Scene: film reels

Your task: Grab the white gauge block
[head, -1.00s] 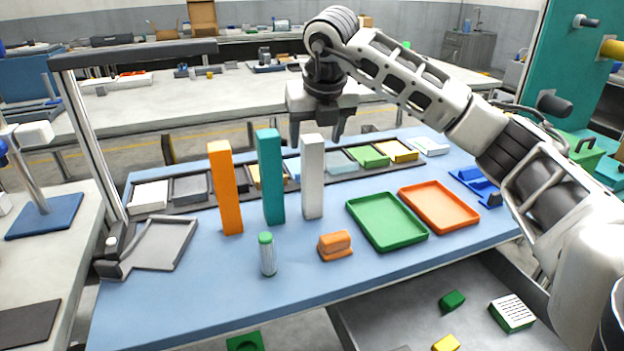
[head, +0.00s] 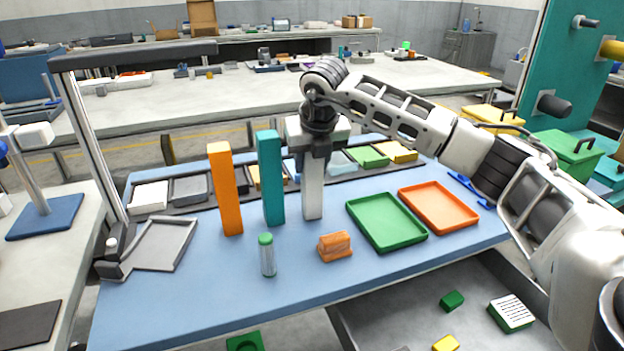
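The white gauge block (head: 313,200) stands upright on the blue bench top, right of the teal and orange blocks. My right gripper (head: 314,168) is at its upper part, pointing down, with a dark finger in front of the block. The gripper hides the block's top. Whether the fingers press on the block or stand a little apart from it cannot be told. My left gripper is not in view.
A tall teal block (head: 270,180) stands close to the left, with a tall orange block (head: 225,190) beyond it. A green-capped cylinder (head: 267,256) and an orange piece (head: 335,246) stand in front. A green tray (head: 387,240) and an orange tray (head: 438,225) lie to the right.

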